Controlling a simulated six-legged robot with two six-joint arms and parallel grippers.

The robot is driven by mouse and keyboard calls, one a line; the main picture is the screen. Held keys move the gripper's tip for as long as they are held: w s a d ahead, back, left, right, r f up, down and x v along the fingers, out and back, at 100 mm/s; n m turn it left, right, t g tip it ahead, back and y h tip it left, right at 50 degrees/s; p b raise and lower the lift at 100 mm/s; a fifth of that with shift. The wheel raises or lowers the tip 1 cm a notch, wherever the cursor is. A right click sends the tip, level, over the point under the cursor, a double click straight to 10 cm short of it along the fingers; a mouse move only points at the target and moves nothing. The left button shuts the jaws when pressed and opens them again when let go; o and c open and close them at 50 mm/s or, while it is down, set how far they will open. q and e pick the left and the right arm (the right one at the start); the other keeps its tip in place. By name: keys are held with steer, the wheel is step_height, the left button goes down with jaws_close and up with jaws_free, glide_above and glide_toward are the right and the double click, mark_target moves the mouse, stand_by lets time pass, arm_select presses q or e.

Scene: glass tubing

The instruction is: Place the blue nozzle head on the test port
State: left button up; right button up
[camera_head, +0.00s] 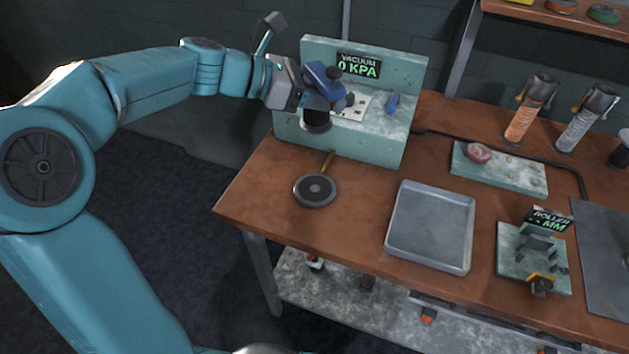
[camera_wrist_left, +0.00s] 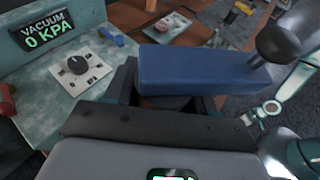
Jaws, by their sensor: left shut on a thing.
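My left gripper (camera_head: 306,92) is shut on the blue nozzle head (camera_head: 322,80), just in front of the vacuum station (camera_head: 405,65) at the back left of the bench. In the left wrist view the nozzle head is a blue block (camera_wrist_left: 205,70) with a black ball knob (camera_wrist_left: 278,42) at its right end. A dark cylinder (camera_head: 316,120) shows right under the gripper. I cannot tell whether it is the test port or part of the nozzle head, or whether the two touch. The nozzle head's underside is hidden. My right gripper is in neither view.
The station's display (camera_head: 358,66) reads VACUUM 0 KPA. A dial plate (camera_wrist_left: 78,68) and a small blue lever (camera_head: 392,105) sit on its ledge. A round dark pad (camera_head: 316,190) and an empty metal tray (camera_head: 428,228) lie in front. A roller stand (camera_head: 535,260) is at the right.

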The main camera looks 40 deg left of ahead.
arm_select(q)
step_height(320, 180, down, 19)
steer(key=b, duration=0.3)
steer(key=shift+a+b, duration=0.15)
steer(key=shift+b, duration=0.15)
steer(key=shift+r, duration=0.15)
steer(key=shift+s, duration=0.1)
steer(key=shift+f, duration=0.25)
steer(key=o, duration=1.3)
steer(key=shift+r, duration=0.1)
